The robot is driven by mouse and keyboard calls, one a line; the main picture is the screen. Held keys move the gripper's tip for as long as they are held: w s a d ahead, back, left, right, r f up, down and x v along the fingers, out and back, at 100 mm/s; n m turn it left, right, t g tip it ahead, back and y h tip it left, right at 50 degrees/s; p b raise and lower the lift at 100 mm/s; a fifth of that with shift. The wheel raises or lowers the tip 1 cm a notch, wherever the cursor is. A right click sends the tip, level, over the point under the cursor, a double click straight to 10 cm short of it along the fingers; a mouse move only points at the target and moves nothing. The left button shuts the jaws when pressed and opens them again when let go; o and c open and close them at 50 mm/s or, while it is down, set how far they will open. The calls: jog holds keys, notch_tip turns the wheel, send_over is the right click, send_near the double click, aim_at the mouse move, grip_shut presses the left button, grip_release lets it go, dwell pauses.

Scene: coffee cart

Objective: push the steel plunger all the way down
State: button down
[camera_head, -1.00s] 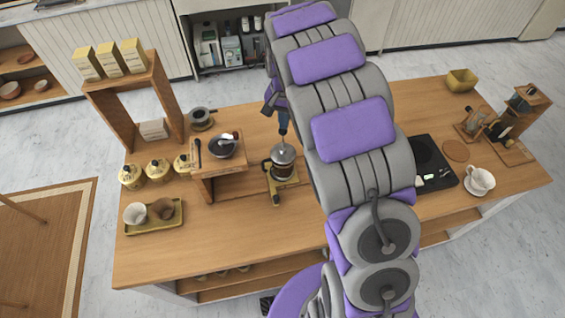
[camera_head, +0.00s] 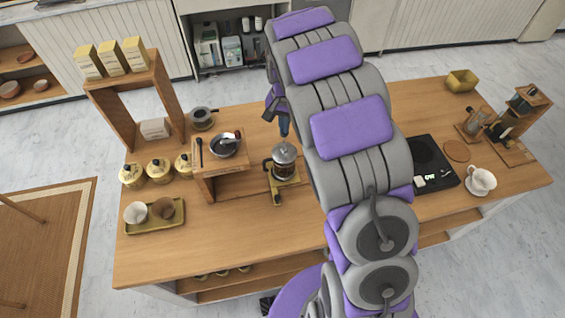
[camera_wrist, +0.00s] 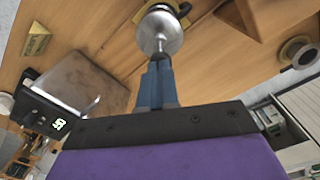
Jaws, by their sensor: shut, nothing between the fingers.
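The French press (camera_head: 284,163), a glass and steel pot with a dark handle, stands on a small stand on the wooden counter. Its steel lid and plunger top (camera_wrist: 160,32) show from above in the wrist view, with the plunger stem pointing toward my fingers. My gripper (camera_wrist: 158,62) has its blue fingers shut together with nothing between them. In the head view, my gripper (camera_head: 284,132) is just above the press. The fingertips are at or very close to the plunger knob; I cannot tell whether they touch. How far the plunger stands out is hard to see.
A wooden stand with a dark bowl (camera_head: 224,146) is left of the press. Canisters (camera_head: 159,171) and a tray of cups (camera_head: 174,222) are farther left. A black hot plate or scale (camera_head: 447,181) and a white cup (camera_head: 481,180) are at right. The front counter is clear.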

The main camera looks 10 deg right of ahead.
jog(key=shift+a+f, duration=0.1)
jog(key=shift+f, duration=0.4)
jog(key=shift+f+b, duration=0.55)
jog(key=shift+f, duration=2.1)
dwell(0.5)
jog(key=shift+r+p, duration=1.2)
jog(key=shift+r, duration=2.8)
jog(key=shift+s, duration=0.1)
